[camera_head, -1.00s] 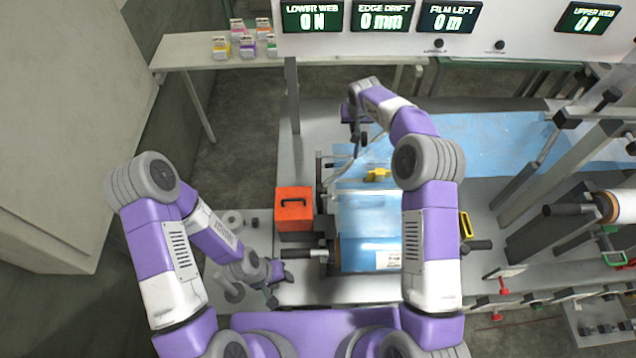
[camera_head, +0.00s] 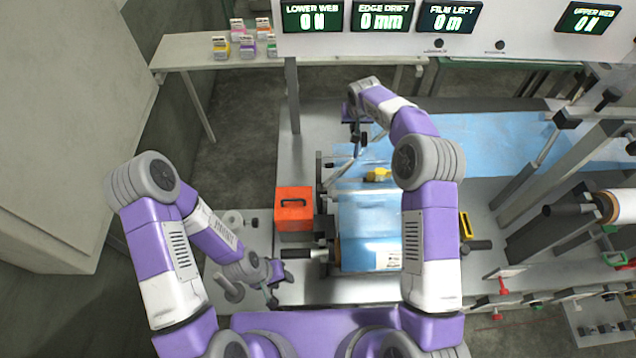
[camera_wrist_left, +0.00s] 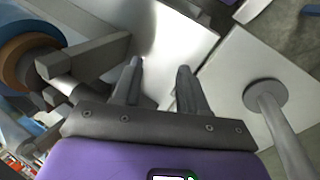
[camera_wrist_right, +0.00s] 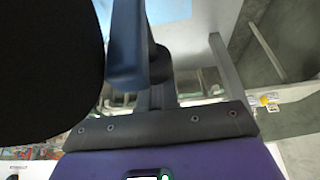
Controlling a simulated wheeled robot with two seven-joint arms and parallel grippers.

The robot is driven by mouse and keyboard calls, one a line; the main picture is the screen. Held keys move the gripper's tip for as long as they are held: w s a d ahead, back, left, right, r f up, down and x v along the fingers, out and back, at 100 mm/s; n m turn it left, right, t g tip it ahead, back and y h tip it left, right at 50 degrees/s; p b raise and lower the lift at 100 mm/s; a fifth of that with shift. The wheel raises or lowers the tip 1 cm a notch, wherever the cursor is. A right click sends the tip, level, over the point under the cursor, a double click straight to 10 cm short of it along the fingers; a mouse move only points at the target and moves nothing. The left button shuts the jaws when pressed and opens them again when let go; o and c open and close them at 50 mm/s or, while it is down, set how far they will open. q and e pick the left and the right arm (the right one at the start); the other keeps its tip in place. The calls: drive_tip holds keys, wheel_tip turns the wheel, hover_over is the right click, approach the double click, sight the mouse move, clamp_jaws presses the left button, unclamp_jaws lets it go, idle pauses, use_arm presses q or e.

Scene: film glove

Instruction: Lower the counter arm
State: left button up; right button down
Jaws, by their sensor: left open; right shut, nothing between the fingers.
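A thin grey bar (camera_head: 342,172), which looks like the counter arm, slants down and left over the blue film (camera_head: 370,217), just below my right gripper (camera_head: 358,137). My right gripper is shut and empty at the bar's upper end; I cannot tell whether they touch. In the right wrist view its fingers (camera_wrist_right: 140,60) are together, beside a large black shape (camera_wrist_right: 45,70) that hides the left side. My left gripper (camera_head: 279,284) is open and empty above the grey table at the front left. Its spread fingers (camera_wrist_left: 158,85) show in the left wrist view.
An orange box (camera_head: 294,210) with a black handle stands left of the film. A yellow part (camera_head: 378,174) lies at the film. A grey post on a round base (camera_wrist_left: 265,97) is beside my left gripper. Posts and a roll (camera_head: 608,207) stand at right.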

sight(357, 146)
use_arm(q)
drive_tip(key=shift+f, duration=0.15)
use_arm(e)
drive_tip(key=shift+s+f+b, duration=0.15)
drive_tip(key=shift+s+b, duration=0.35)
drive_tip(key=shift+s, duration=0.1)
drive_tip(key=shift+s+f+b, duration=0.15)
drive_tip(key=shift+s+b, duration=0.35)
drive_tip(key=shift+s, duration=0.1)
drive_tip(key=shift+s+r+b, duration=0.25)
drive_tip(key=shift+s+b, duration=0.5)
drive_tip(key=shift+s, duration=0.15)
use_arm(q)
drive_tip(key=shift+f+b, duration=1.8)
drive_tip(key=shift+f, duration=1.6)
use_arm(e)
drive_tip(key=shift+s, duration=2.4)
drive_tip(key=shift+r, duration=0.1)
use_arm(q)
wheel_tip(357, 146, up, 8)
drive_tip(key=p, duration=0.7)
drive_tip(key=shift+f+p, duration=0.25)
drive_tip(key=shift+p, duration=0.05)
use_arm(e)
drive_tip(key=shift+w+r, duration=0.35)
drive_tip(key=shift+r, duration=1.15)
drive_tip(key=shift+w+r, duration=0.3)
drive_tip(key=shift+r, duration=1.2)
drive_tip(key=shift+w+r, duration=0.35)
drive_tip(key=shift+r, duration=1.15)
